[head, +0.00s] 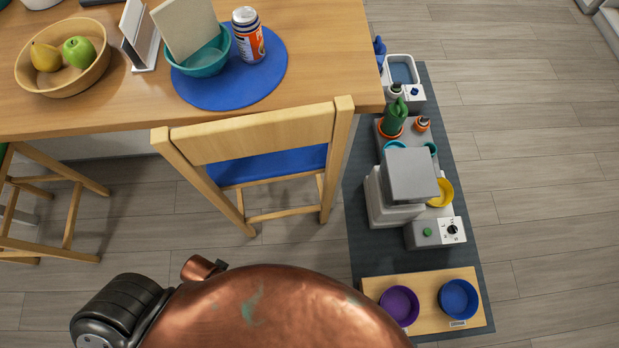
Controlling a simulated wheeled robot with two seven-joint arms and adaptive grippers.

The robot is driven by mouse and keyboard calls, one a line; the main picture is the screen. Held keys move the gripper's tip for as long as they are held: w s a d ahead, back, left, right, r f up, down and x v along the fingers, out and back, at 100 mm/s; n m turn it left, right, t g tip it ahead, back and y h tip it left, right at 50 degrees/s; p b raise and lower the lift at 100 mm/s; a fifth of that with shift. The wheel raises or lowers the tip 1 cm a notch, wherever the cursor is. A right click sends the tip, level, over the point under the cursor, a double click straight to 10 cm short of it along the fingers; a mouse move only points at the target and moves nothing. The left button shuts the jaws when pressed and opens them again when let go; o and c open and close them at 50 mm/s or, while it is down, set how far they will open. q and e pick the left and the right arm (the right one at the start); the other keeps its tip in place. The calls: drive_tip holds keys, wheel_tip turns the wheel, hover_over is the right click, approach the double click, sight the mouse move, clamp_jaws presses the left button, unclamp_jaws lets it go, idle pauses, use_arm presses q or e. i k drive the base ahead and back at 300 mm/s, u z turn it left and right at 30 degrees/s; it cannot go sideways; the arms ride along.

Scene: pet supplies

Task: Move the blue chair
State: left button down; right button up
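The blue chair (268,165) stands at the front edge of the wooden table, in the middle of the head view. It has a light wooden frame and backrest (255,136) and a blue seat. Its back faces me, and its front part is hidden under the tabletop. Its legs stand on the floor. Neither of my grippers shows in the head view. Part of my own copper-coloured body fills the bottom of the view, apart from the chair in the picture.
The table (330,50) holds a fruit bowl (62,84), a blue mat (270,88), a teal bowl and a can. A wooden stool (72,215) stands left. A dark mat (365,245) with pet feeders and bowls lies right of the chair. Floor (560,220) farther right is clear.

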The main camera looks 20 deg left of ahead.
sight(238, 153)
drive_tip(key=u, duration=1.2)
drive_tip(key=k, duration=0.5)
drive_tip(key=z, duration=1.35)
